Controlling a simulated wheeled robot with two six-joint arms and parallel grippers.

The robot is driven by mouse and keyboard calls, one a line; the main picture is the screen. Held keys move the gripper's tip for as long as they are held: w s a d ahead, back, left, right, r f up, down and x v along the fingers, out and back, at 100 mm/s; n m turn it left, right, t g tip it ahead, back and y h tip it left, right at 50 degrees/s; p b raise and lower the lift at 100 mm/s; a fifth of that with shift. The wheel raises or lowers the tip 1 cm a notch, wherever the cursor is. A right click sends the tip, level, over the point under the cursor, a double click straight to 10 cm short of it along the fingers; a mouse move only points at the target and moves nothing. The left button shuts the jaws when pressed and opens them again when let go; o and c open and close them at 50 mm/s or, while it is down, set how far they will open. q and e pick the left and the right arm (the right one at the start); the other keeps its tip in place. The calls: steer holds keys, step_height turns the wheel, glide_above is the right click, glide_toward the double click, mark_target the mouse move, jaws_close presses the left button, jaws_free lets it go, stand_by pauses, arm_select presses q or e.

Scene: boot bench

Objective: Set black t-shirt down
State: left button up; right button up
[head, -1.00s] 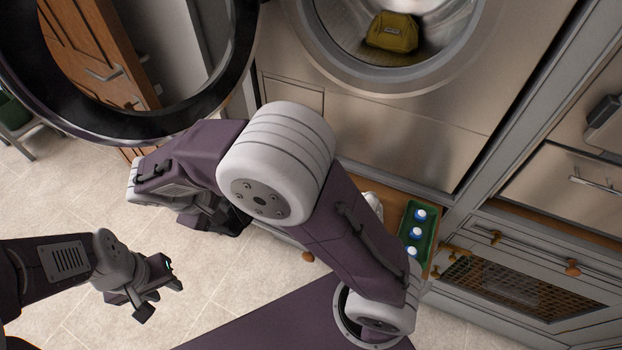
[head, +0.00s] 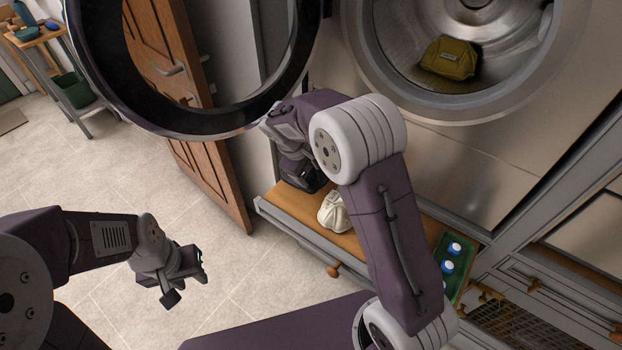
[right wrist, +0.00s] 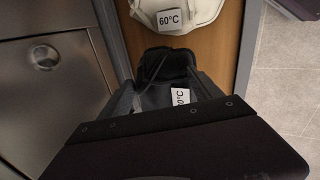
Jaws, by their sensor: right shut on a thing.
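The black t-shirt (head: 304,175) is a small dark bundle at the end of my right arm in the head view. In the right wrist view the black t-shirt (right wrist: 166,64) lies between the fingers and carries a white label ending in "0°C". My right gripper (right wrist: 164,92) is shut on it, over the wooden surface of the pulled-out drawer (head: 286,202). I cannot tell whether the bundle touches the wood. My left gripper (head: 186,279) hangs empty over the floor at the left, with its fingers apart.
A white folded garment (head: 333,211) labelled 60°C sits on the drawer beside the black one. A green tray (head: 460,283) with blue-capped bottles stands at its right end. An olive bundle (head: 450,58) lies in the washer drum. The round washer door (head: 180,125) hangs open.

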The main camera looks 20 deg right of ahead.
mark_target(309, 176)
step_height(309, 176, down, 5)
steer(key=shift+d+r+b, duration=0.1)
steer(key=shift+d+b, duration=0.05)
steer(key=shift+b, duration=0.45)
steer(key=shift+w, duration=0.15)
steer(key=shift+f, duration=0.2)
steer(key=o, duration=2.1)
